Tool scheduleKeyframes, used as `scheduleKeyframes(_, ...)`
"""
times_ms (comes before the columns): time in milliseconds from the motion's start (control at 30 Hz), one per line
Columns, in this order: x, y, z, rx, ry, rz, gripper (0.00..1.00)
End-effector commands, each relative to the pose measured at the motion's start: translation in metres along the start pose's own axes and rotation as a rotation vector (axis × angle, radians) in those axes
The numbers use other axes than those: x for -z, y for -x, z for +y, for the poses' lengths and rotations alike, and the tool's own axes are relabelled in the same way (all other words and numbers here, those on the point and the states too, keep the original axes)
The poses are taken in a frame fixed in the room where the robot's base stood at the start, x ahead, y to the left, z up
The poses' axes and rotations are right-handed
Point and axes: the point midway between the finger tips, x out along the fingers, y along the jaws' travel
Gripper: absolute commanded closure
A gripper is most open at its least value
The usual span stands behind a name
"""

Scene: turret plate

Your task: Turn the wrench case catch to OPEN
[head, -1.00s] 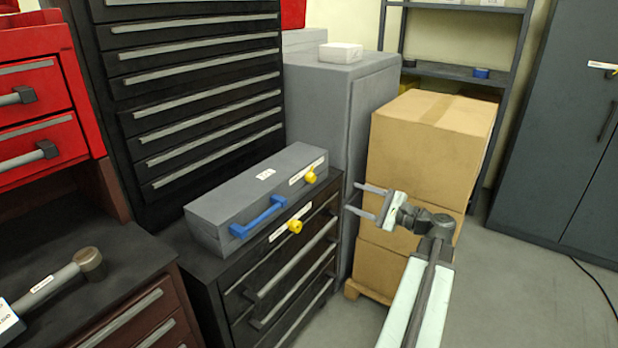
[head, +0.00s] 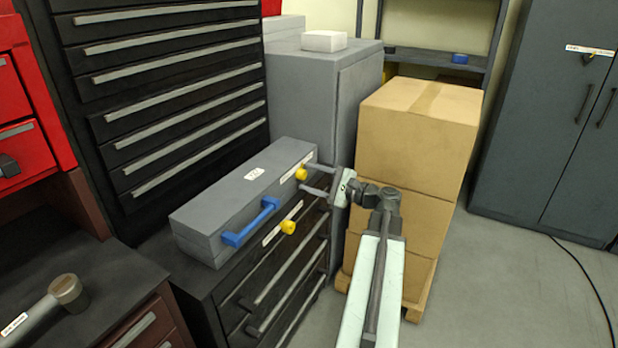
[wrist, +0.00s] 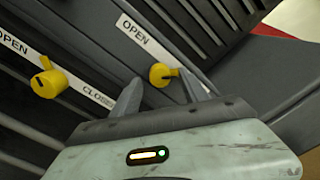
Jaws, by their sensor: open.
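The grey wrench case (head: 240,195) with a blue handle (head: 250,222) lies on a dark drawer cabinet. Its yellow catch (head: 301,174) is on its front near the right end. In the wrist view the catch (wrist: 160,74) shows a dark pointer toward the right, away from the OPEN label (wrist: 132,30); the label's other end is hidden. My gripper (head: 305,176) is open, its two fingertips on either side of the catch in both views. I cannot tell whether they touch it.
A second yellow knob (head: 288,227) sits lower, on the drawer cabinet (head: 235,310); its label in the wrist view reads OPEN and CLOSED. A grey cabinet (head: 310,85) stands behind the case.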

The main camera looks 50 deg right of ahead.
Motion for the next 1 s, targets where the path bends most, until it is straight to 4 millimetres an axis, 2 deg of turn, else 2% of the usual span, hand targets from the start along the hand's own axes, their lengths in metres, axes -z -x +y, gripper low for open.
scheduleKeyframes(133,0.0000,-0.0095,0.0000,0.000,0.000,0.000,0.48)
scheduleKeyframes(333,0.0001,-0.0096,-0.0001,0.001,0.000,0.001,0.48)
scheduleKeyframes(367,0.0002,-0.0095,-0.0001,0.001,0.000,0.001,0.51)
scheduleKeyframes(533,0.0003,-0.0092,-0.0002,0.001,0.000,0.001,0.98)
scheduleKeyframes(567,0.0003,-0.0091,-0.0002,0.001,0.000,0.001,1.00)
scheduleKeyframes(1000,0.0010,-0.0080,-0.0002,0.002,0.092,0.002,1.00)
